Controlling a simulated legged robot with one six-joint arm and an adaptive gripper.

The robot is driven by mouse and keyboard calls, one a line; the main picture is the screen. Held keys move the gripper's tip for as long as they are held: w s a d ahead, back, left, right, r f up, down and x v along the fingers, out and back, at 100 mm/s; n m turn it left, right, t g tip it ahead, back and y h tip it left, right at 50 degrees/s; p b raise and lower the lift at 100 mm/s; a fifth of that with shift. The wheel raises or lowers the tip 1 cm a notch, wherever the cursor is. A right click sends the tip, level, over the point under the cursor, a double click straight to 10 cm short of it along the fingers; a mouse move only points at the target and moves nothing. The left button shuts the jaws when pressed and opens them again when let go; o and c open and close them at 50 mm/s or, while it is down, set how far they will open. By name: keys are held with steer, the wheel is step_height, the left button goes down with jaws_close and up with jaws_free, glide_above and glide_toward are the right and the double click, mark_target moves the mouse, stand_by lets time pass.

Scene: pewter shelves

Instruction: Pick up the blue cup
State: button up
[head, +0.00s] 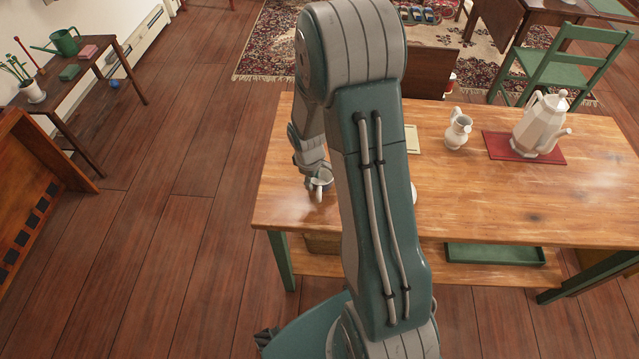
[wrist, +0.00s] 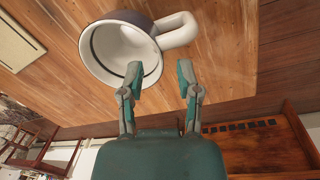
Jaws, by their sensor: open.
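The blue cup (head: 325,183) stands near the left front part of the wooden table, partly hidden by my gripper. In the wrist view the cup (wrist: 118,48) shows a white inside, a dark blue-grey outside and a white handle (wrist: 178,30) on its right. My gripper (wrist: 161,76) is open and empty at the cup, with its fingers spread below the handle. The left fingertip overlaps the cup's rim in the picture; I cannot tell whether it touches. In the head view my gripper (head: 317,172) is just above the cup.
The wooden table (head: 500,205) also holds a white jug (head: 458,130) and a pale teapot (head: 541,125) on a red mat (head: 497,146). A cream board (head: 412,139) and a white thing are partly behind my arm. Under the tabletop is a green tray (head: 495,254).

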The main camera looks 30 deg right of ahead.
step_height(320, 180, down, 2)
steer(key=shift+w+f, duration=0.1)
steer(key=shift+f, duration=0.05)
steer(key=shift+d+f, duration=0.2)
steer(key=shift+f, duration=0.05)
jaws_close()
